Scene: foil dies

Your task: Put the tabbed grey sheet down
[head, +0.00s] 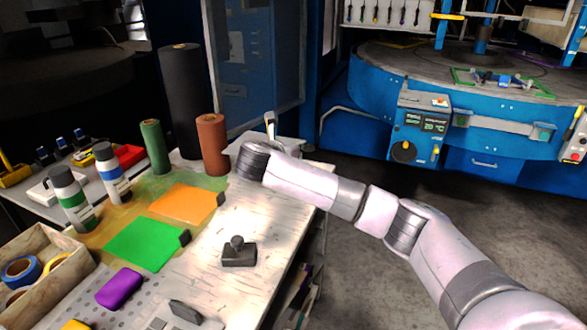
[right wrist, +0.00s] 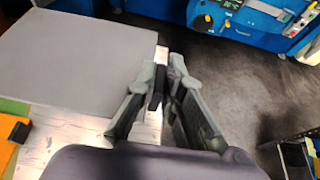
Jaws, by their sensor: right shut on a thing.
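The grey sheet (right wrist: 80,60) fills the upper left of the right wrist view, flat and plain. A dark tab (right wrist: 156,88) is at its right edge. My right gripper (right wrist: 165,88) is shut on this tab. The frames do not clearly show whether the sheet touches the bench. In the head view my right arm reaches across to the far end of the bench, and its wrist hides the fingers and most or all of the sheet. My left gripper is in neither view.
On the bench (head: 205,270) lie an orange sheet (head: 185,203) and a green sheet (head: 145,244), both dark-tabbed. A dark knobbed block (head: 238,254) stands nearer. Rolls (head: 212,145) and bottles (head: 112,172) line the back and left. The floor right of the bench is open.

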